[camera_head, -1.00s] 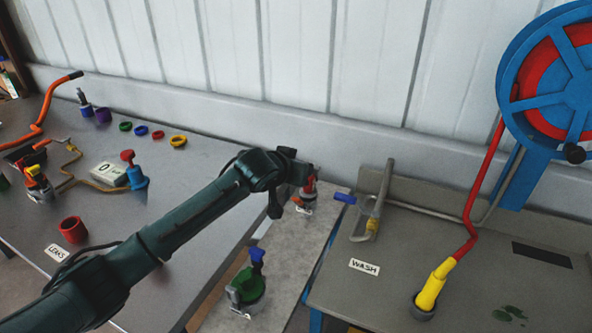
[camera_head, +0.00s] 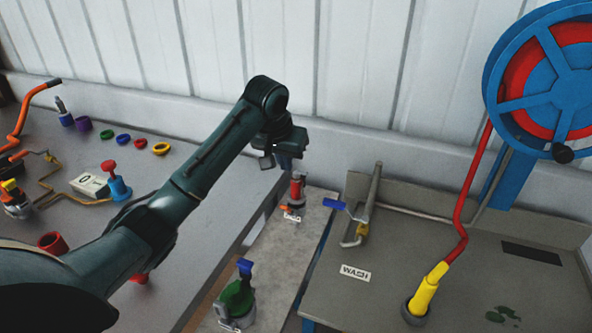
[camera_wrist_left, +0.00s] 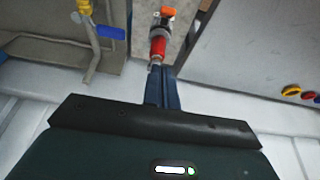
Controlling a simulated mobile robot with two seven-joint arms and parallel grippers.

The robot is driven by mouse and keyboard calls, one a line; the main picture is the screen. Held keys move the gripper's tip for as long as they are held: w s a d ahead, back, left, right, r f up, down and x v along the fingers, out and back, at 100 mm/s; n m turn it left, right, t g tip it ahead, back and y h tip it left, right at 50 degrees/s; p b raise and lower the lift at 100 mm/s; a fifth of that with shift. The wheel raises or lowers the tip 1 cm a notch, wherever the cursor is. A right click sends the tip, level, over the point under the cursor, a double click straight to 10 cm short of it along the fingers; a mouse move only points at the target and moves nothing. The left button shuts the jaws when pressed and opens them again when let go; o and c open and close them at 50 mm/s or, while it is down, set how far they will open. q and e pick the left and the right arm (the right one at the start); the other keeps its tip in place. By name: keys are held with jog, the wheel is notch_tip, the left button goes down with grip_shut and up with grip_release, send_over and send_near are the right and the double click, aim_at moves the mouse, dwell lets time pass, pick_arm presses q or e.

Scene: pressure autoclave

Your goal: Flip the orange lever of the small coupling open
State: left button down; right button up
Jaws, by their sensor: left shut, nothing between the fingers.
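The small coupling (camera_head: 297,187) is red with a grey base and stands upright at the far end of the narrow light bench. Its orange lever (camera_head: 284,208) shows low on its left side in the head view. In the left wrist view the red coupling body (camera_wrist_left: 157,47) is just beyond my fingertips, with the orange lever (camera_wrist_left: 167,11) at the top edge. My left gripper (camera_head: 284,163) is shut and empty, above the coupling; its closed fingers (camera_wrist_left: 163,86) point toward it. Whether they touch it is unclear.
A larger green coupling with a blue lever (camera_head: 240,292) stands nearer on the same bench. A blue-handled valve pipe (camera_head: 362,212) is right of the small coupling. The wall (camera_head: 350,80) is close behind. Rings (camera_head: 161,148) lie on the left table.

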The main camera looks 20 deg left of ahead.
pick_arm(q)
send_over(290, 206)
jog(key=f, duration=0.7)
jog(key=shift+w+a, duration=0.1)
jog(key=shift+w, duration=0.25)
jog(key=shift+s+f+p, duration=0.8)
jog(key=shift+s+f, duration=0.25)
jog(key=shift+f, duration=0.1)
jog(key=shift+s+f, duration=0.35)
jog(key=shift+s, duration=0.05)
pick_arm(e)
jog(key=shift+s+d+r, duration=0.1)
jog(key=shift+d, duration=0.05)
